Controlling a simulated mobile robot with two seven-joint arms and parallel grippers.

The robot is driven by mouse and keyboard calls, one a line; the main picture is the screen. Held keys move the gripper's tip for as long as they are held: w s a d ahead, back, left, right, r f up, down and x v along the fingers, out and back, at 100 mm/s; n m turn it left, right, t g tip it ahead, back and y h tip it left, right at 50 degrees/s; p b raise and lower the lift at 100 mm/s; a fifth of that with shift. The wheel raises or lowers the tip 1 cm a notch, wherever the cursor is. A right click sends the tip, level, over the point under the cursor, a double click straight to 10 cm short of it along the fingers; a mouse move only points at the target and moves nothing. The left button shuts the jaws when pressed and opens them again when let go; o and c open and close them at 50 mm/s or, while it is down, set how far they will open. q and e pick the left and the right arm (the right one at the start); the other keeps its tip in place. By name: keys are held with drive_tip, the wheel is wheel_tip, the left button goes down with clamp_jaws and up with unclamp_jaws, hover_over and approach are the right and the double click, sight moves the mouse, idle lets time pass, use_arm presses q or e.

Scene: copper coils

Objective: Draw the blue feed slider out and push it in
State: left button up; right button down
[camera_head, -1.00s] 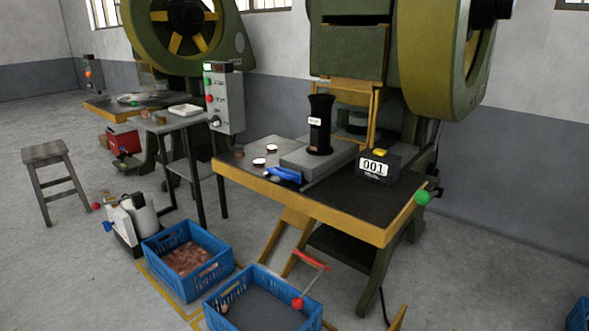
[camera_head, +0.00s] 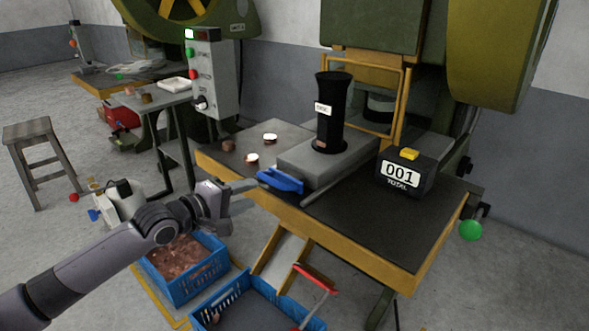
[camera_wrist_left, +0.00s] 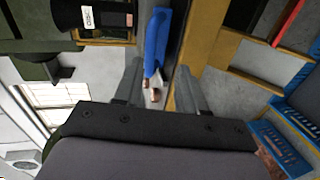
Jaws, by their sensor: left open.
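The blue feed slider (camera_head: 281,181) sticks out at the left front end of a grey feed block (camera_head: 322,160) on the press table. In the left wrist view the blue slider (camera_wrist_left: 157,45) lies ahead, in line with the gap between my fingers. My left gripper (camera_head: 249,194) is open and empty, just left of the slider, with its fingers reaching toward it. In the left wrist view the two fingers of my left gripper (camera_wrist_left: 160,84) stand wide apart. Whether a fingertip touches the slider is hard to tell. My right gripper is not in view.
A black feed tube (camera_head: 333,108) stands on the block. A counter box reading 001 (camera_head: 404,174) sits to its right. Several small copper pieces lie on the table's left part. Blue crates (camera_head: 186,294) stand on the floor below. The table's dark right front (camera_head: 380,230) is clear.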

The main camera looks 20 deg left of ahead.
sight(267, 181)
use_arm(q)
drive_tip(key=shift+w+r, duration=0.25)
drive_tip(key=shift+w, duration=0.25)
drive_tip(key=shift+w+r, duration=0.25)
drive_tip(key=shift+w, duration=0.25)
drive_tip(key=shift+b+x, duration=0.95)
drive_tip(key=shift+x, duration=2.2)
clamp_jaws()
